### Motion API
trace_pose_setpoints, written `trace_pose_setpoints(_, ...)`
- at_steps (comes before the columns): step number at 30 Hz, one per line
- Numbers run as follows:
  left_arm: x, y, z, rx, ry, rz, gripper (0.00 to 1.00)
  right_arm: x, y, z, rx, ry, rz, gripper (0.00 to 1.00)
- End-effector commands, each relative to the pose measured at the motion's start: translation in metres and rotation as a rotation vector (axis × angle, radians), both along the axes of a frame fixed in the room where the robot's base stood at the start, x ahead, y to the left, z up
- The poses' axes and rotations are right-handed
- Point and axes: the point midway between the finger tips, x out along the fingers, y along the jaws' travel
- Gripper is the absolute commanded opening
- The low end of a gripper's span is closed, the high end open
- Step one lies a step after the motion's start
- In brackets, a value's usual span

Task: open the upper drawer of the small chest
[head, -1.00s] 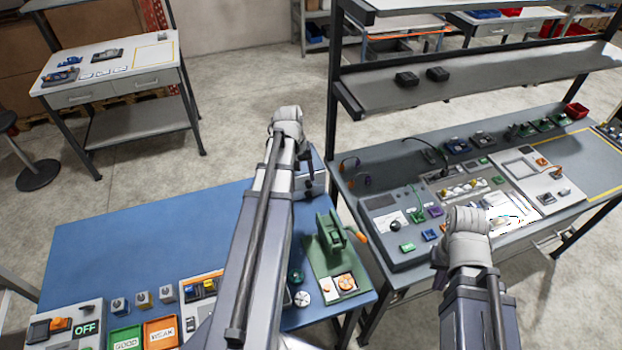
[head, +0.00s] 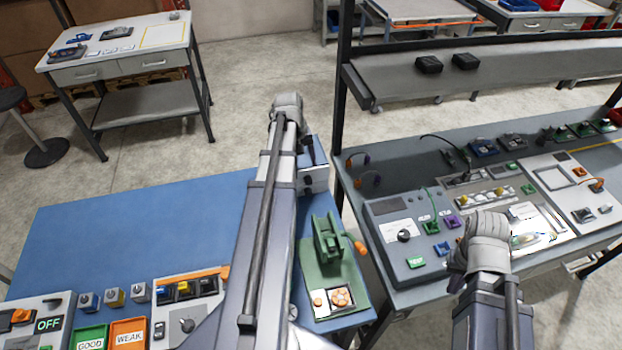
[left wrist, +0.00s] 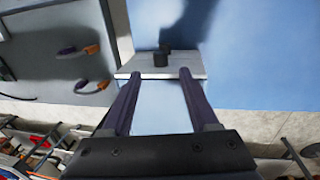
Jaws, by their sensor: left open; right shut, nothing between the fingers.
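The small chest (head: 316,186) stands at the far right corner of the blue table, with a blue top and a pale grey face, partly hidden by my left arm. In the left wrist view its grey face (left wrist: 190,70) is a narrow band with a dark round knob (left wrist: 160,59). My left gripper (left wrist: 158,76) is open, its two dark fingers apart over the chest, one toward each side of the knob. Whether they touch it I cannot tell. In the head view the left gripper (head: 310,152) is above the chest. My right gripper (head: 460,262) is over the right bench, its fingers mostly hidden.
A green press (head: 327,245) with an orange handle stands near the chest on the blue table (head: 130,225). Trays marked GOOD and WEAK (head: 110,335) lie at the front. The right bench holds a device panel (head: 400,225) under a shelf (head: 500,75). The table's left part is clear.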

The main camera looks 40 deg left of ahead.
Motion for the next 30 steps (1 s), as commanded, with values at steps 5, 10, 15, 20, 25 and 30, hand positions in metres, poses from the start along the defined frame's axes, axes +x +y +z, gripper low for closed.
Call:
trace_pose_setpoints(5,0.000,0.000,-0.001,0.000,0.000,0.000,0.61,0.000,0.000,-0.001,0.000,0.000,0.000,0.00)
trace_pose_setpoints(10,0.001,-0.001,-0.011,0.000,0.000,0.000,0.61,0.000,0.000,-0.011,0.000,0.000,0.002,0.00)
trace_pose_setpoints(15,0.003,-0.002,-0.029,0.000,0.000,-0.001,0.61,0.000,0.000,-0.028,-0.001,0.000,0.005,0.00)
trace_pose_setpoints(20,0.006,-0.005,-0.050,0.000,0.000,-0.001,0.61,0.000,0.000,-0.050,-0.001,0.000,0.007,0.00)
trace_pose_setpoints(25,0.008,-0.007,-0.070,0.000,0.000,0.000,0.61,0.000,0.000,-0.070,-0.002,0.000,0.007,0.00)
trace_pose_setpoints(30,0.010,-0.008,-0.077,0.000,0.000,0.000,0.61,0.000,0.000,-0.077,-0.001,0.000,0.006,0.00)
